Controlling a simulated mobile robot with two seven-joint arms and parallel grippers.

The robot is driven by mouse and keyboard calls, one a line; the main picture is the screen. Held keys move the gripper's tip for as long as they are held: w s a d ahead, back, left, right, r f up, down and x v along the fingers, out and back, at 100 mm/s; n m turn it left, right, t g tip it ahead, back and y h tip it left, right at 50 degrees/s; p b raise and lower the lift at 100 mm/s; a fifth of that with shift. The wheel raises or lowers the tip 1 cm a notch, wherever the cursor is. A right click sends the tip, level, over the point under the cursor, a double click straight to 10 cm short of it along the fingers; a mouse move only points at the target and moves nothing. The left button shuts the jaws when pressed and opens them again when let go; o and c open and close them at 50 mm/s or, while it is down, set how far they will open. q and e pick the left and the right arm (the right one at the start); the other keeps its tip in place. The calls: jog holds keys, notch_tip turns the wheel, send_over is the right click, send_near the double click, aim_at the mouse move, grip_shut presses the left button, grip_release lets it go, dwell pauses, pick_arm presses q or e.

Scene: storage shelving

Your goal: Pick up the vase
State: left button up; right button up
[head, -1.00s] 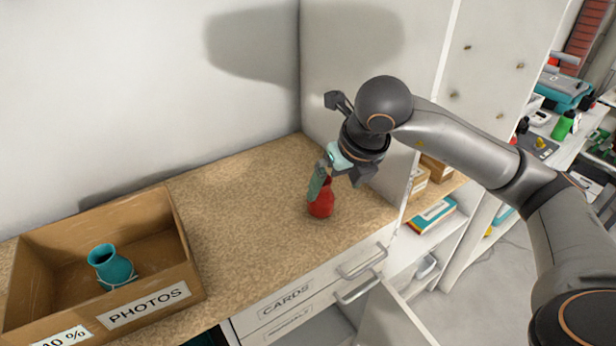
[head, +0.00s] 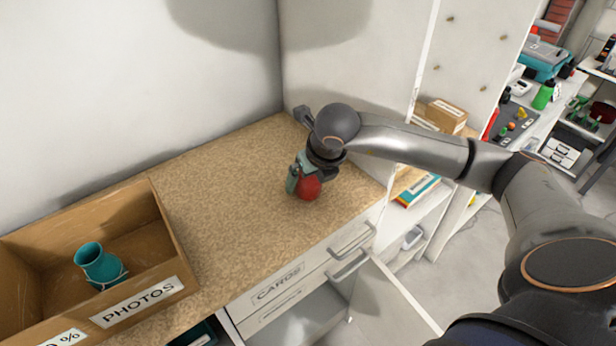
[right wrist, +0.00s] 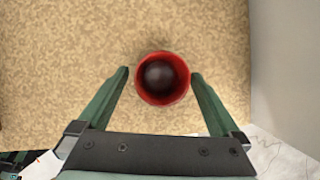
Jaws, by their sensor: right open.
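A red vase (head: 308,188) stands upright on the speckled countertop (head: 232,180), partly hidden by my right gripper (head: 302,178). In the right wrist view I look down into the round mouth of the red vase (right wrist: 163,78). It lies between the tips of the two green fingers of my open right gripper (right wrist: 160,73), closer to the right finger. I cannot tell whether that finger touches it. A second, teal vase (head: 97,262) stands in the cardboard box at the left. My left gripper is not in view.
The cardboard box labelled PHOTOS (head: 165,250) takes up the left of the counter. A wall (head: 340,60) stands close behind and right of the red vase. A cabinet door (head: 385,300) hangs open below. The counter between box and vase is clear.

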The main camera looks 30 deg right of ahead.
jog(key=shift+x, duration=1.05)
jog(key=c, duration=1.4)
jog(key=shift+r, duration=0.1)
jog(key=shift+c, duration=0.2)
jog(key=shift+r, duration=0.1)
